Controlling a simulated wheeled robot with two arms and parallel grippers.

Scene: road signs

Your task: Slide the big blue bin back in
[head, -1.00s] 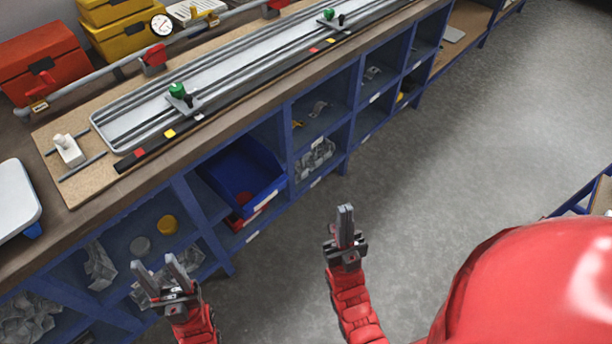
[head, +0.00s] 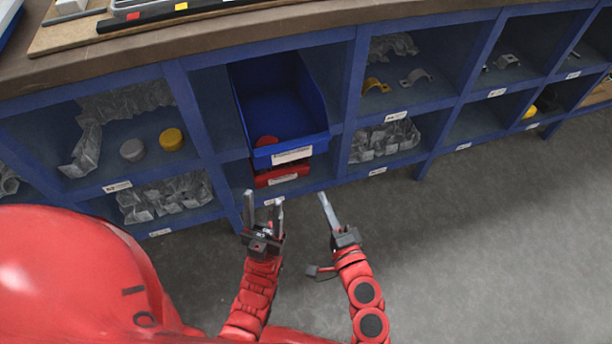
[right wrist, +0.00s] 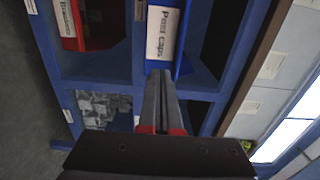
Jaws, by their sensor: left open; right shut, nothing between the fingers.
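The big blue bin (head: 282,110) sits in an upper compartment of the blue shelf and juts out past the shelf front. Its white front label (head: 291,156) faces me; in the right wrist view the bin (right wrist: 184,40) shows a label that seems to read "Post caps". My left gripper (head: 264,200) is open and empty, below and in front of the bin. My right gripper (head: 325,200) is shut and empty, below and to the right of the bin's front. In the right wrist view its closed fingers (right wrist: 161,85) point at the bin's front; I cannot tell whether they touch.
A smaller red bin (head: 280,175) sits in the compartment below. Shelf dividers (head: 350,85) stand beside the blue bin. Neighbouring compartments hold clear bags (head: 385,140), a yellow lid (head: 171,139) and brackets. The worktop (head: 150,45) runs above. The grey floor (head: 480,230) at right is clear.

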